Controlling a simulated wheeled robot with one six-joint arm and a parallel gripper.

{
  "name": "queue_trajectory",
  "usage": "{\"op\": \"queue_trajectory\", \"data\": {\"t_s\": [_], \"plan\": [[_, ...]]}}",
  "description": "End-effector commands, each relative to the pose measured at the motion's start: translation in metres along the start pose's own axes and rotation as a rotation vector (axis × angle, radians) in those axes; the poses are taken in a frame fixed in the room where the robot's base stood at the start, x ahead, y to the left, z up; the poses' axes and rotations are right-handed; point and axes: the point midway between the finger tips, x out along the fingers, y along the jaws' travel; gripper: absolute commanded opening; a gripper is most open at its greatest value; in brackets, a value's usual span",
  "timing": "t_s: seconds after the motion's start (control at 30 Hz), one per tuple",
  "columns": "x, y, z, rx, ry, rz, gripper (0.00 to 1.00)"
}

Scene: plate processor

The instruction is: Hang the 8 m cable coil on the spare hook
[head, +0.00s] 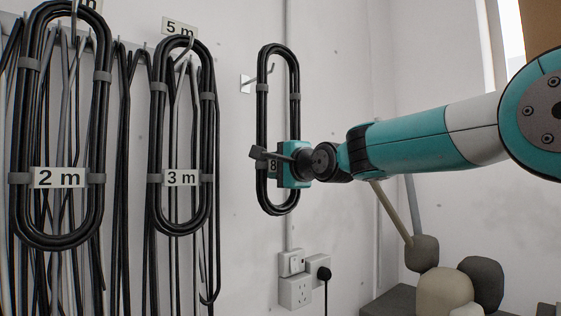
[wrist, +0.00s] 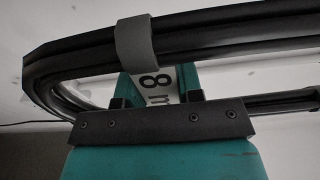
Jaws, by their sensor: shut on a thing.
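The 8 m cable coil (head: 293,80) is a long upright black loop with grey ties, in front of the white wall. My gripper (head: 278,162) is shut on it at its lower part, by the white label marked 8. The wrist view shows the label (wrist: 155,84) between the fingers (wrist: 157,92) and a grey tie (wrist: 136,43) beside them. The spare hook (head: 246,84) has a plate on the wall left of the coil. Its prong shows inside the loop's upper opening, below the top bend. Whether the prong passes through or stays behind the loop I cannot tell.
The 3 m coil (head: 156,125) and 2 m coil (head: 100,125) hang to the left, with several loose cables behind. Wall sockets (head: 295,291) with a black plug (head: 323,273) sit below. Rounded padded shapes (head: 444,293) stand at the lower right.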

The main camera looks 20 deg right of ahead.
Motion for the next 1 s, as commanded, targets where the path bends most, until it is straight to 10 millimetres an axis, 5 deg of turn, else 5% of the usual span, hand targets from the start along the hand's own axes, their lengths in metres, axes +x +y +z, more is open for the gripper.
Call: {"op": "queue_trajectory", "data": {"t_s": [0.63,1.0], "plan": [[0.04,0.001,0.004,0.0,-0.001,-0.003,0.0],[0.051,0.021,0.004,-0.001,0.001,-0.004,0.0]]}}
